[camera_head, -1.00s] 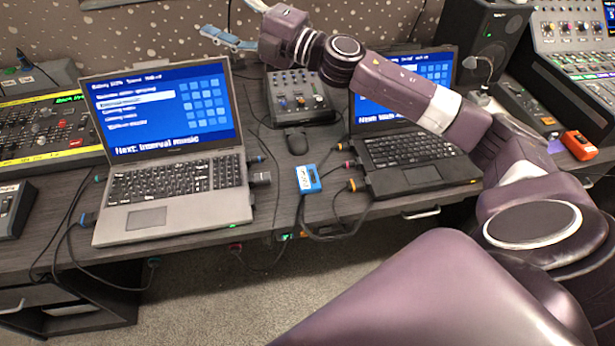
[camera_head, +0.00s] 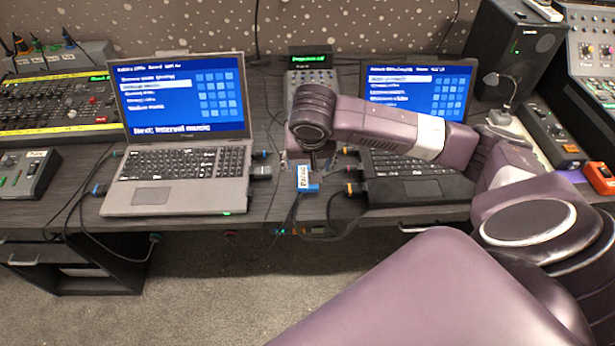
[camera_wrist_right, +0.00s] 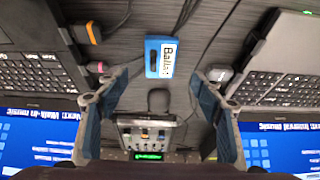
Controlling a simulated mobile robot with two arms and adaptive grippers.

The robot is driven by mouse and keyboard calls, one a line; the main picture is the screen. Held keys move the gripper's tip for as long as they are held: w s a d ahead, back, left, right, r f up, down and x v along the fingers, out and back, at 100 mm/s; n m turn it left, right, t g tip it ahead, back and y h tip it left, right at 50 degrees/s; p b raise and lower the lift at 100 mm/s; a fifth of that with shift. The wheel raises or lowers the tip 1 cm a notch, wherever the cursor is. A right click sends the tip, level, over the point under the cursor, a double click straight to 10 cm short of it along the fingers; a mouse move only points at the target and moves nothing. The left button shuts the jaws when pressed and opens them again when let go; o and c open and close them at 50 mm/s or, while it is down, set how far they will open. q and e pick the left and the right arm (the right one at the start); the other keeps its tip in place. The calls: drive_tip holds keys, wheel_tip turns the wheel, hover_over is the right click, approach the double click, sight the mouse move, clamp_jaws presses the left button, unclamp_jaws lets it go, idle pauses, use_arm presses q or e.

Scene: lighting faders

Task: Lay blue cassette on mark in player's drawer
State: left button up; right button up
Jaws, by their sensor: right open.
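The blue cassette (camera_head: 307,182), with a white label, lies on the grey desk between the two laptops, near its front edge. In the right wrist view the cassette (camera_wrist_right: 152,58) lies flat beyond the fingertips, roughly centred between them. My right gripper (camera_wrist_right: 158,82) is open and empty, with its blue-padded fingers spread on either side. In the head view my right gripper (camera_head: 312,164) points down just behind the cassette, partly hidden by my wrist. I cannot pick out the player's drawer or its mark. My left gripper is not in view.
Laptops stand left (camera_head: 180,130) and right (camera_head: 415,120) of the cassette, with plugs and cables close to it. A small mixer (camera_wrist_right: 150,134) and a dark mouse (camera_wrist_right: 158,100) lie behind it. A speaker (camera_head: 510,55) stands at the back right.

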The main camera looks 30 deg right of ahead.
drive_tip(key=x, duration=0.7)
drive_tip(key=shift+a+f, duration=0.1)
drive_tip(key=shift+f, duration=0.35)
drive_tip(key=shift+s, duration=0.1)
drive_tip(key=c, duration=1.4)
drive_tip(key=shift+r, duration=0.2)
